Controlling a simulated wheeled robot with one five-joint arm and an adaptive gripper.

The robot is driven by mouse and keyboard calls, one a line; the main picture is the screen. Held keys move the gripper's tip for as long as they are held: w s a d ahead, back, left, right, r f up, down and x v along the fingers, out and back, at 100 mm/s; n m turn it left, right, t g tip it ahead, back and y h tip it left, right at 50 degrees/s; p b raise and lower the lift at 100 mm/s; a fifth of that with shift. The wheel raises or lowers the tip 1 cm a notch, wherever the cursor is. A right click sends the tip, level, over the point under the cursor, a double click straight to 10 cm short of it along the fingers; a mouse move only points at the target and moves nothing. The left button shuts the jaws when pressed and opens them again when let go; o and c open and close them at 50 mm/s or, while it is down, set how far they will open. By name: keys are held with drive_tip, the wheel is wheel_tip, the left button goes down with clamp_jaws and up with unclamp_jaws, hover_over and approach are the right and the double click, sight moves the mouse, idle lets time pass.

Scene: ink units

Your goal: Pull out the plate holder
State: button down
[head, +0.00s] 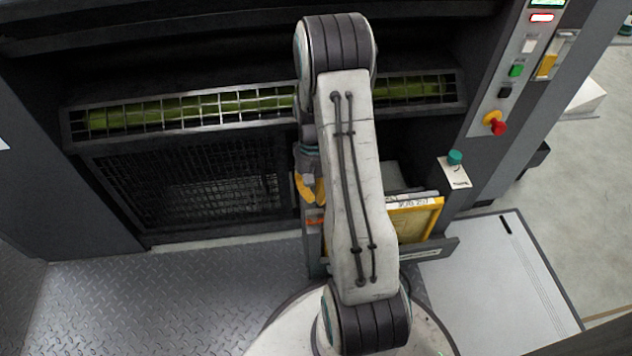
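A yellow-edged, plate-like holder (417,218) with a white label strip along its top stands in a grey open bin at the foot of the machine, right of centre. I take it to be the plate holder. My arm crosses in front and hides its left part. My gripper (309,190), with yellow-orange fingers, points down just left of my arm, above and left of the holder. My arm hides part of the gripper, so I cannot tell whether its fingers are open or touch anything.
The dark machine with a barred guard (190,113) and a mesh panel (190,180) fills the back. A control column with a red emergency button (497,127) stands at right. A grey flat plate (500,285) lies at lower right. The checkered metal floor (150,290) at left is clear.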

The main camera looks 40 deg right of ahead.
drive_tip(key=v, duration=1.2)
drive_tip(key=s+a+r+n+t+p, duration=0.2)
drive_tip(key=s+a+r+p, duration=0.3)
drive_tip(key=r+p, duration=0.5)
drive_tip(key=s+a+r+n+t+p, duration=0.2)
drive_tip(key=s+a+r+p, duration=0.3)
drive_tip(key=r+p, duration=0.6)
drive_tip(key=s+a+r+n+t+h+p, duration=0.1)
drive_tip(key=s+a+r+p, duration=0.4)
drive_tip(key=r, duration=1.6)
drive_tip(key=a+t+p, duration=0.1)
drive_tip(key=p, duration=0.4)
drive_tip(key=shift+s+a+n+p, duration=0.15)
drive_tip(key=shift+s+n+p, duration=0.2)
drive_tip(key=shift+n+p, duration=0.05)
